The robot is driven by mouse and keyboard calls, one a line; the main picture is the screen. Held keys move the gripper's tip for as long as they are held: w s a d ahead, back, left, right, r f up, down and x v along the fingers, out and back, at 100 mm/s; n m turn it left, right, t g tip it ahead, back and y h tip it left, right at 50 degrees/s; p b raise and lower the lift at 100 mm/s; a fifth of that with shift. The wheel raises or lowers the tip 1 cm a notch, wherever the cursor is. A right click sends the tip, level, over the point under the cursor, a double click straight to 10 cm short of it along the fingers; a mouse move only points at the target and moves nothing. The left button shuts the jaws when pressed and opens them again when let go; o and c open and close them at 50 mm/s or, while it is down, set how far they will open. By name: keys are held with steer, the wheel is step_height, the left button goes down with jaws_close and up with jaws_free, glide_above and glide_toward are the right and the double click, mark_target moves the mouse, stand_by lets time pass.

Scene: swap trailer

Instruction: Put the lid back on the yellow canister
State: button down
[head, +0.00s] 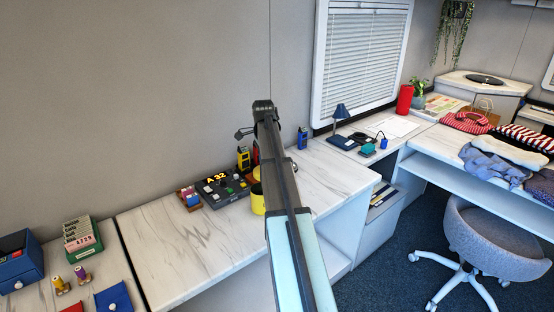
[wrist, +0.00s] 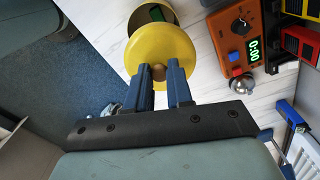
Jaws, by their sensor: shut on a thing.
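The yellow lid (wrist: 160,40) is in the wrist view, with a round brown knob. My gripper (wrist: 160,74) is shut on that knob between its two blue fingers. The open yellow canister (wrist: 133,19) shows just beyond the lid, with a dark inside; the lid covers part of its rim in this view. I cannot tell the gap between them. In the head view the canister (head: 257,203) stands on the marble-look counter, partly behind my arm. My fingers are hidden there.
An orange timer box (wrist: 235,35) and a silver bell (wrist: 242,85) are close to the canister. A dark panel marked A 32 (head: 222,188) sits left of it. A blue walkie-talkie-like device (head: 302,138) stands near the wall.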

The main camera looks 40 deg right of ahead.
steer(key=shift+a+f, duration=0.15)
steer(key=shift+a, duration=0.9)
step_height(320, 180, down, 6)
steer(key=shift+f, duration=0.25)
stand_by(1.8)
steer(key=shift+c, duration=2.3)
jaws_free()
steer(key=shift+r, duration=0.15)
steer(key=shift+r, duration=3.35)
jaws_close()
